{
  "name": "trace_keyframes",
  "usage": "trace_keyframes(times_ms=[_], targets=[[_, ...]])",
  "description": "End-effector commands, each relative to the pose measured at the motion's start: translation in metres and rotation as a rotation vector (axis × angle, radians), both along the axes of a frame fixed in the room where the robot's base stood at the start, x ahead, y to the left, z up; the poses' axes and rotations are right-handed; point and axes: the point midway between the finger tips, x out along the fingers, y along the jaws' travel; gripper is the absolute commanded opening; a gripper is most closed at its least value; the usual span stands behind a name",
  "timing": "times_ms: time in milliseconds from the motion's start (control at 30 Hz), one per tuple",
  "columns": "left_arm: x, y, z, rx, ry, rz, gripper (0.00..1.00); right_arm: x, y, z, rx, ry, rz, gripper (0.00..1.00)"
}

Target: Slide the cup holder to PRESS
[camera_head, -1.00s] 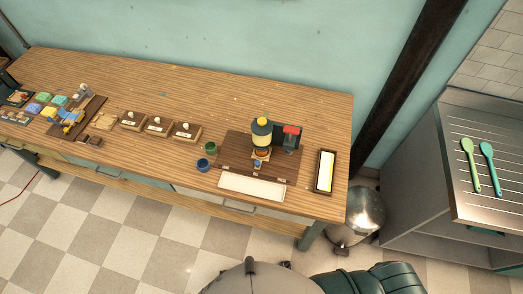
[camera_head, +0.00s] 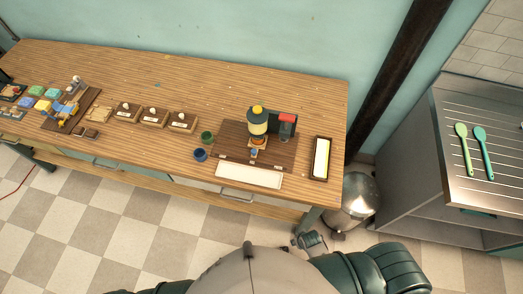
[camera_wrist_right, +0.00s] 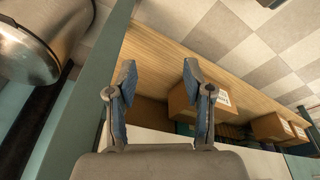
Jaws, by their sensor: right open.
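A press-like station (camera_head: 257,122) with a yellow cap and cream cylinder stands on a dark wooden board (camera_head: 230,142) at the right part of the table. A small orange-brown piece (camera_head: 258,142) sits under the cylinder, with a small blue item (camera_head: 254,153) in front; I cannot tell which is the cup holder. A red-topped dark block (camera_head: 287,124) stands to its right. No PRESS label is readable. My right gripper (camera_wrist_right: 159,68) is open and empty, below the tabletop; in the head view it shows (camera_head: 311,241) near the table's front right leg. My left gripper is out of view.
A green cup (camera_head: 207,137) and a blue cup (camera_head: 200,154) stand left of the board. A white tray (camera_head: 249,175) lies in front, a dark-framed yellow-white tray (camera_head: 321,158) at right. A metal bin (camera_head: 360,197) stands beside the table. Boxes (camera_wrist_right: 187,103) sit on the lower shelf.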

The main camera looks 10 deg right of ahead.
Motion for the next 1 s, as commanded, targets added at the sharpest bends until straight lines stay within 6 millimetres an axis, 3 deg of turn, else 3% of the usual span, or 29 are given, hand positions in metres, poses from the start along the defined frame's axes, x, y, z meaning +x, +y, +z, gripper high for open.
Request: trace_keyframes(times_ms=[33, 100, 333, 433, 667, 833, 1000], targets=[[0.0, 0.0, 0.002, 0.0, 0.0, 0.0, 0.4, 0.011, 0.001, 0.031, 0.005, -0.02, -0.005, 0.51], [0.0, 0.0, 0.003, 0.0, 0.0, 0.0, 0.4, 0.02, 0.003, 0.067, 0.015, -0.036, -0.021, 0.51], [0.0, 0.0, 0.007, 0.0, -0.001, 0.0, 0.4, 0.049, 0.012, 0.181, 0.175, -0.119, -0.228, 0.51], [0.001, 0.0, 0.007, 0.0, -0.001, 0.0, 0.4, 0.063, 0.023, 0.206, 0.321, -0.133, -0.393, 0.51], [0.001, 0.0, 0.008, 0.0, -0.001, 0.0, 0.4, 0.103, 0.045, 0.24, 0.715, -0.056, -0.832, 0.51], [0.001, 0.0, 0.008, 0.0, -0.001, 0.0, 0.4, 0.147, 0.05, 0.266, 1.093, 0.173, -1.308, 0.51], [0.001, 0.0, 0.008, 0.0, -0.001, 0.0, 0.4, 0.191, 0.037, 0.294, 1.404, 0.511, -1.76, 0.51]])
